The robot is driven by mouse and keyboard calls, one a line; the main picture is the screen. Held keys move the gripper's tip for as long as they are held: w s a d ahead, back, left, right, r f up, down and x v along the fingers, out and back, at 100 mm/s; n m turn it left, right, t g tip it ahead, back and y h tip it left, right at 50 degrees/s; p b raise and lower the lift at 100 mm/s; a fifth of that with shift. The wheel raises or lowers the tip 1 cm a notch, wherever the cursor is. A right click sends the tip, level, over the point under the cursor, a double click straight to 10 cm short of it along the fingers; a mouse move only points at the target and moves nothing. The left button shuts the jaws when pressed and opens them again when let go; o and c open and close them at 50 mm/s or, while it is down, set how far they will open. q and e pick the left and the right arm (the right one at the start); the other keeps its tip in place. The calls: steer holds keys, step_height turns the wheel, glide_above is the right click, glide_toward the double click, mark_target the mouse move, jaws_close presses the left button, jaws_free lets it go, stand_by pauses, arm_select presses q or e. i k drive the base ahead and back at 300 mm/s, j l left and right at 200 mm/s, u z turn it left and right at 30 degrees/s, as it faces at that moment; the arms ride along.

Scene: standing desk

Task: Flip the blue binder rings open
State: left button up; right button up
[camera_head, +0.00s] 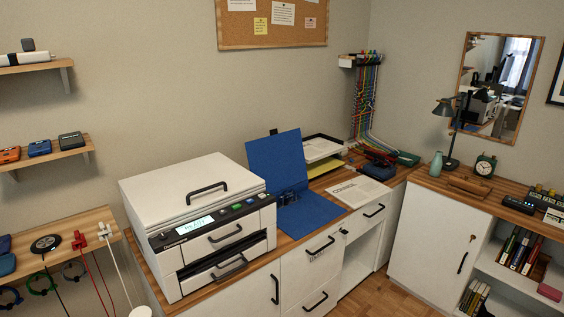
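The blue binder (275,162) lies open on the wooden counter, just right of the printer. One cover stands tilted up towards the wall, and the other cover (309,214) lies flat towards the counter's front edge. The dark ring mechanism (288,197) sits near the fold between them. It is too small to tell whether the rings are open or shut. Neither of my grippers is in view.
A large white printer (192,222) stands close on the binder's left. A white paper tray (318,148) is behind it, and a printed paper (357,191) lies to its right. Drawers (313,256) are below. A clock (485,165) and lamp (447,120) stand on the right cabinet.

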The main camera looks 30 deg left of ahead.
mark_target(287, 195)
steer(key=i+l, duration=0.1)
steer(key=i, duration=0.6)
steer(key=i+l, duration=0.1)
steer(key=i, duration=0.55)
steer(key=u, duration=1.65)
